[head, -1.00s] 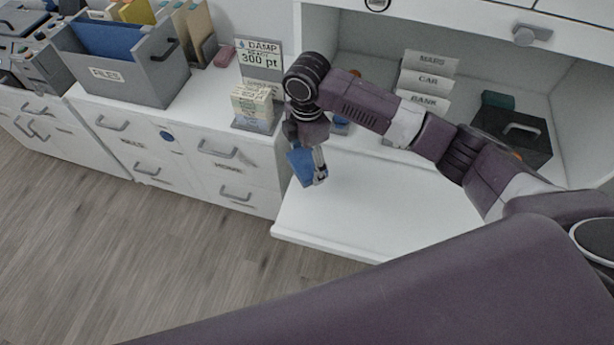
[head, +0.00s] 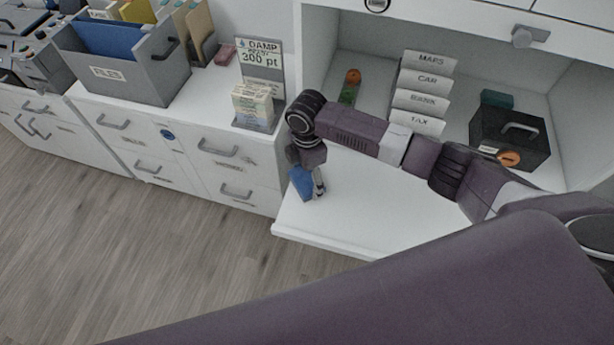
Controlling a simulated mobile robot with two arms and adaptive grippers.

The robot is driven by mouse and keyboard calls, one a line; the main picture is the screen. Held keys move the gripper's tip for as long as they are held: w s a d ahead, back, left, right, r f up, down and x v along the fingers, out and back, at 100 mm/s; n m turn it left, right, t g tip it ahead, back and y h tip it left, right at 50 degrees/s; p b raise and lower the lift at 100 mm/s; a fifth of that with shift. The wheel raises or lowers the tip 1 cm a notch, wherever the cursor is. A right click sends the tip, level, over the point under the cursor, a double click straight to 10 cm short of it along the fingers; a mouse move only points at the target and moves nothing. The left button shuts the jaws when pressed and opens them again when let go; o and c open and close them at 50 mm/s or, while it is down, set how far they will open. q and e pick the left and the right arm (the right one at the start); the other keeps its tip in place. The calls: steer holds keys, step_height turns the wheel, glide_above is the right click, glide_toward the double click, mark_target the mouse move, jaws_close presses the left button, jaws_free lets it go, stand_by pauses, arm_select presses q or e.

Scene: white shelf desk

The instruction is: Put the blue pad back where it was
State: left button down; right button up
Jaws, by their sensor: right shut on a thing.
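The blue pad (head: 301,182) is in my right gripper (head: 318,188), over the left end of the white pull-out desk surface (head: 370,215). The gripper is shut on the pad. The pad is tilted, and its far side is partly hidden by the wrist. I cannot tell whether it touches the surface. My left gripper is not in view.
Left of the desk, a stack of paper pads (head: 253,105) stands before the DAMP sign (head: 260,60). A grey FILES box (head: 125,65) is further left. In the desk recess stand labelled cards (head: 418,101) and a black box (head: 510,138). The desk's front middle is clear.

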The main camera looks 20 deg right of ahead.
mark_target(307, 179)
steer(key=o, duration=1.1)
steer(key=shift+f, duration=0.1)
step_height(307, 179, up, 12)
steer(key=b, duration=0.1)
steer(key=shift+r, duration=0.25)
